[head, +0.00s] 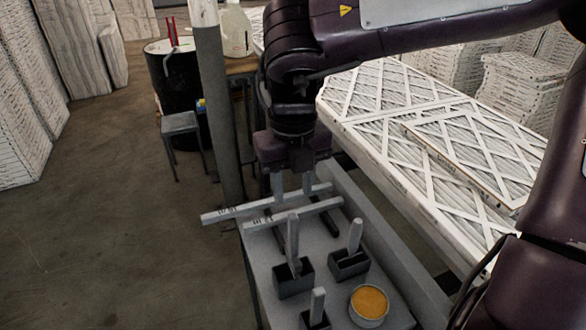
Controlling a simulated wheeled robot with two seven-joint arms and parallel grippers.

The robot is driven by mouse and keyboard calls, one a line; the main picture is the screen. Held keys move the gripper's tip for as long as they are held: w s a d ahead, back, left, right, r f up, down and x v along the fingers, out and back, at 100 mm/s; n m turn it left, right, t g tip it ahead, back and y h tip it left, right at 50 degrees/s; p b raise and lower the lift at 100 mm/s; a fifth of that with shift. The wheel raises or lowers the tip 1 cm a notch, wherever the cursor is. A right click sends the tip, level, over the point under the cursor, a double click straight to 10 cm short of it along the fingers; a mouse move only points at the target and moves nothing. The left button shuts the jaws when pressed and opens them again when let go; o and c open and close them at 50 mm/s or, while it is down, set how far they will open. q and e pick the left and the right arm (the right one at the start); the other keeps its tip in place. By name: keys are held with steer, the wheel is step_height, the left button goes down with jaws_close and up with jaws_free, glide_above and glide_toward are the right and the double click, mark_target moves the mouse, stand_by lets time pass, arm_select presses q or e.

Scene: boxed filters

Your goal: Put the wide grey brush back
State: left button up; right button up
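My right gripper (292,194) points down over the far end of a narrow grey bench (385,287). Its two fingers are spread apart, with nothing clearly held between them. Two pale grey bars with dark marks, a far one (228,214) and a near one (325,206), lie across the bench at the fingertips. Whether the fingers touch them, I cannot tell. Three grey handles stand in dark square holders: a tall one (292,238), a tilted one (355,237) and a near one (318,302). Which is the wide brush is unclear; the holders hide the lower parts. My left gripper is out of view.
A round tub with orange contents (369,302) stands at the bench's near right. White pleated filters (400,95) lie stacked to the right. A grey post (218,110), stool (181,122) and black drum (172,75) stand behind. Open floor lies left.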

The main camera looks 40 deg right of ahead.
steer(key=shift+r, duration=1.95)
